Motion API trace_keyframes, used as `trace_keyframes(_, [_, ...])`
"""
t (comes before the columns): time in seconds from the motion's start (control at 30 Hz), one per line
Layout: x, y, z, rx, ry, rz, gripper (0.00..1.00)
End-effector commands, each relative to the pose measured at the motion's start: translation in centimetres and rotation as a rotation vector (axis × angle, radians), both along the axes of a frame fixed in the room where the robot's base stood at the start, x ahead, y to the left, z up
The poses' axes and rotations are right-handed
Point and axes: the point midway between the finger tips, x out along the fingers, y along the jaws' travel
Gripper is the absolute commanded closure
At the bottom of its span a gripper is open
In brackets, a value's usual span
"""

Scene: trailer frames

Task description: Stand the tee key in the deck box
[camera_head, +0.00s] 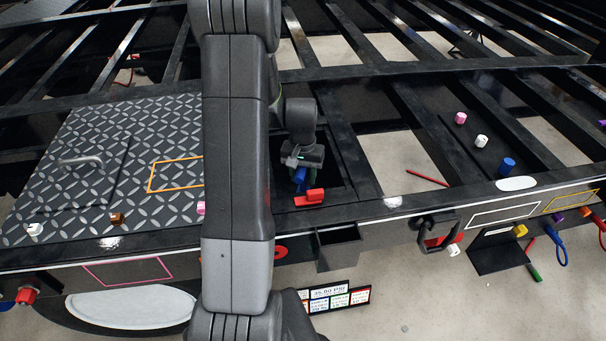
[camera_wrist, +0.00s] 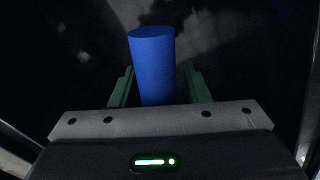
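My gripper (camera_head: 300,172) is low over a dark, framed opening (camera_head: 345,180) in the deck, probably the deck box. In the wrist view its green fingers (camera_wrist: 158,88) stand close on either side of a blue cylinder (camera_wrist: 152,65) and look shut on it. The blue part also shows below the gripper in the head view (camera_head: 299,179). It may be part of the tee key; its lower end and any crossbar are hidden. A red block-like piece (camera_head: 310,197) is just in front of the gripper, at the opening's near edge.
Black rails surround the opening. A small open black bin (camera_head: 338,245) hangs on the front rail. A second blue cylinder (camera_head: 508,165) and pink (camera_head: 460,118) and white (camera_head: 481,141) pegs stand at the right. A tread-plate deck (camera_head: 95,125) lies left. My arm hides the middle.

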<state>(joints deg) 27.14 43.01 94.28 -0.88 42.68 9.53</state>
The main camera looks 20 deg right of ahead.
Motion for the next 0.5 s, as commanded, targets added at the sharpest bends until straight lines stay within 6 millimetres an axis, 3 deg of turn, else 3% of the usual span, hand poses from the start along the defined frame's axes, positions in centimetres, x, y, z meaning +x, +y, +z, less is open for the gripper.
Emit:
trace_keyframes(0.33, [0.0, 0.0, 0.1, 0.0, 0.0, 0.0, 0.51])
trace_keyframes(0.5, [0.1, 0.0, 1.8, -0.001, -0.003, 0.0, 0.51])
